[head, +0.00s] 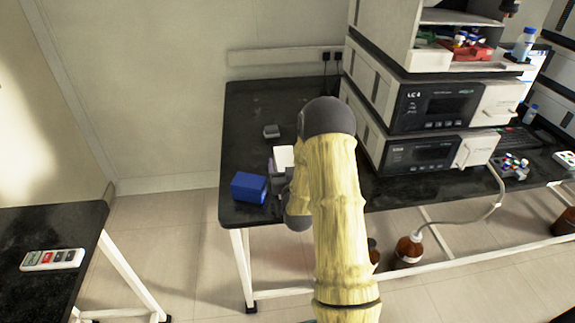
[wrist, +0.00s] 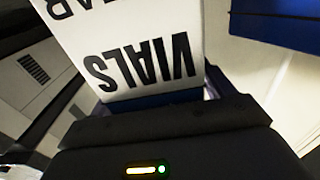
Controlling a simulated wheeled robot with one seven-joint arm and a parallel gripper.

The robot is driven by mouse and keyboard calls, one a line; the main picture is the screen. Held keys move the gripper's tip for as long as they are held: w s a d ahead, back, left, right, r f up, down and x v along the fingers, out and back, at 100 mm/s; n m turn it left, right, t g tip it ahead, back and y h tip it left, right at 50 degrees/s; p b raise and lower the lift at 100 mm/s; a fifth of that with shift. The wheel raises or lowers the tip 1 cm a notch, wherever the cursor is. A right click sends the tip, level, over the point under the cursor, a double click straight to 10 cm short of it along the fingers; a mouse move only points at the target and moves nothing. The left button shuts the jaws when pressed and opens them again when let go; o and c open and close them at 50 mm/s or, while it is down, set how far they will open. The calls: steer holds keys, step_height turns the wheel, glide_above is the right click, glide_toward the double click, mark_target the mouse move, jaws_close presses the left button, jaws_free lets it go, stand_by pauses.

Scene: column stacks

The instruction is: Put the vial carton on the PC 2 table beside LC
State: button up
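The vial carton (wrist: 140,50) is white with black "VIALS" lettering, upside down in the wrist view, and a blue band along its lower edge. It fills the space right in front of my gripper (wrist: 165,110), which appears shut on it; the finger contact is mostly hidden. In the head view, the white carton (head: 283,157) shows just left of my arm, over the left end of the black table (head: 245,120) that bears the LC stack (head: 435,107). My gripper (head: 283,180) is partly hidden by my arm there.
A blue box (head: 249,188) stands near the table's front left corner, close to my gripper. A small grey item (head: 271,131) lies farther back. The back left of the table is clear.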

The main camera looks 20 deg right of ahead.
steer(key=shift+s+f, duration=0.25)
steer(key=shift+f, duration=0.5)
steer(key=shift+w+r+p, duration=0.1)
steer(key=shift+r+p, duration=0.4)
steer(key=shift+p, duration=0.4)
steer(key=b+v, duration=0.1)
steer(key=v, duration=0.8)
steer(key=shift+r+b, duration=0.15)
steer(key=shift+b, duration=0.15)
steer(key=p+v, duration=0.1)
steer(key=p, duration=0.1)
steer(key=p+v, duration=0.1)
steer(key=p, duration=0.1)
steer(key=shift+s+a+r, duration=0.15)
steer(key=shift+s+r, duration=0.05)
steer(key=shift+s, duration=0.05)
